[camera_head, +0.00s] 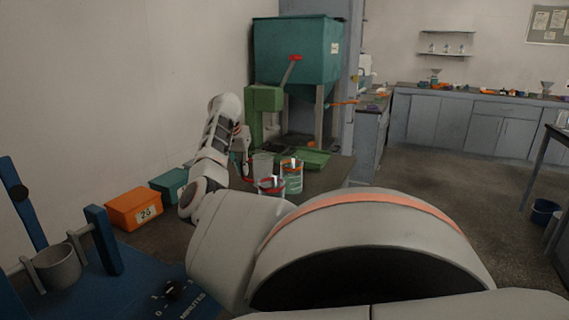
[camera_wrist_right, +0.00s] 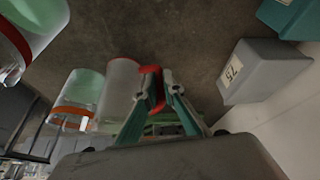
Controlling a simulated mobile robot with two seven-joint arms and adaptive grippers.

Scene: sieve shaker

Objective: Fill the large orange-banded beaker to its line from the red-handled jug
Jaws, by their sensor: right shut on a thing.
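The red-handled jug (camera_head: 262,164) is a translucent grey vessel that looks upright in the head view, beyond two banded beakers. My right gripper (camera_head: 243,168) is at its left side. In the right wrist view, the fingers of my right gripper (camera_wrist_right: 155,103) are shut on the red handle, beside the jug's body (camera_wrist_right: 119,88). The large orange-banded beaker (camera_head: 293,178) stands just right of the jug; it also shows in the wrist view (camera_wrist_right: 77,98), with a pale green tint. I cannot tell its fill level. My left gripper is out of view.
A red-banded beaker (camera_head: 269,188) stands in front of the jug. Bins in orange (camera_head: 133,209) and teal (camera_head: 170,185) stand along the wall; a grey bin (camera_wrist_right: 262,70) shows in the wrist view. A green hopper machine (camera_head: 296,55) stands behind. A blue machine (camera_head: 105,240) is front left.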

